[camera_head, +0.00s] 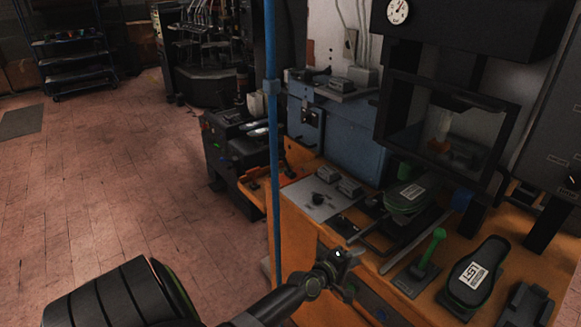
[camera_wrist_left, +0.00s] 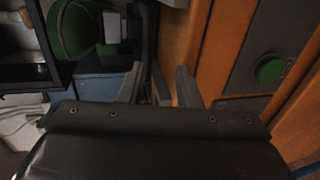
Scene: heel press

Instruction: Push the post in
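A green post (camera_head: 433,248) with a wider head stands upright on a grey base on the orange workbench, in the head view. It is the likeliest match for the task's post; I cannot tell how deep it sits. My left gripper (camera_head: 348,272) is over the bench's front edge, left of the post and apart from it. In the left wrist view the fingers (camera_wrist_left: 158,88) stand apart, with no held object visible between them. The press (camera_head: 445,125) stands at the back of the bench. My right gripper is not in view.
A black LEFT-labelled sole form (camera_head: 475,272) lies right of the post, and another labelled form (camera_head: 408,197) lies behind it. A blue pole (camera_head: 273,150) rises left of the bench. A green button (camera_wrist_left: 270,70) sits on a dark panel. The floor at left is clear.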

